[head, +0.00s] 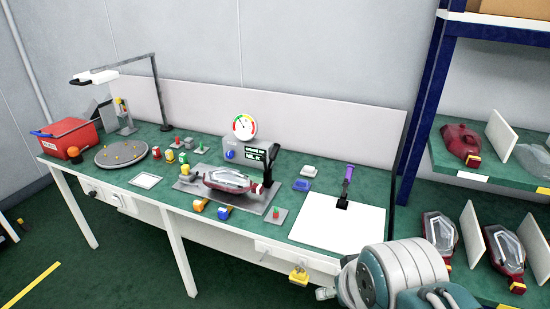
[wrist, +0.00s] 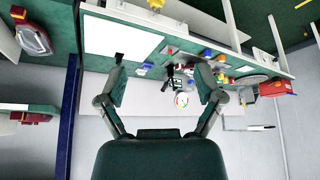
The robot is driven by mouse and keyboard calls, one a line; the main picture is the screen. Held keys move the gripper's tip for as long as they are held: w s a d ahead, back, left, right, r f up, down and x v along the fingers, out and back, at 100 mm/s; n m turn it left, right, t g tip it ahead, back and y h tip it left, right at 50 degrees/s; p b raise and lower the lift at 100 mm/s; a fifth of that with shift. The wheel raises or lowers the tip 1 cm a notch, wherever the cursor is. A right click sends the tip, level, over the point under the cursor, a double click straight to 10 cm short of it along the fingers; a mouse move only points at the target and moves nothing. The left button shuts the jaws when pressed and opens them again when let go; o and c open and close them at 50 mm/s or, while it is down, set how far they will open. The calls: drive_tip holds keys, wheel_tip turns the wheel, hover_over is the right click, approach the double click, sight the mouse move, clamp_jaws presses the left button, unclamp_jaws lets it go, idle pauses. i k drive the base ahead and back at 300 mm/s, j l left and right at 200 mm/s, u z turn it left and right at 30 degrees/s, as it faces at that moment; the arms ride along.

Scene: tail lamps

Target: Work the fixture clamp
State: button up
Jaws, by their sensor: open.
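A tail lamp (head: 228,180) with a clear and red lens lies on a grey fixture plate (head: 253,203) on the green bench. A black upright clamp-like part (head: 268,174) stands at the plate's right end; whether it is open or closed cannot be told. A black device with a purple handle (head: 348,176) stands upright on a white board (head: 318,224) further right. In the wrist view, my gripper (wrist: 162,83) is open and empty, its fingers wide apart. The bench appears upside down beyond them. The black upright part (wrist: 168,76) shows small between the fingers, apart from them.
A round dial gauge (head: 244,127) stands behind the fixture. Blue and yellow pieces, small red and green parts, a grey turntable (head: 121,154) and a red bin (head: 72,137) fill the left. A blue-framed rack (head: 424,90) with more lamps stands right. The white board has free room.

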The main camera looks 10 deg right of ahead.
sight(275, 150)
drive_tip(key=i+j, duration=0.15)
drive_tip(key=j, duration=0.15)
drive_tip(key=i+j+z, duration=0.1)
drive_tip(key=j, duration=0.2)
drive_tip(key=i+j+z, duration=0.1)
drive_tip(key=i, duration=0.75)
drive_tip(key=i+l, duration=0.1)
drive_tip(key=i, duration=0.3)
drive_tip(key=z, duration=0.05)
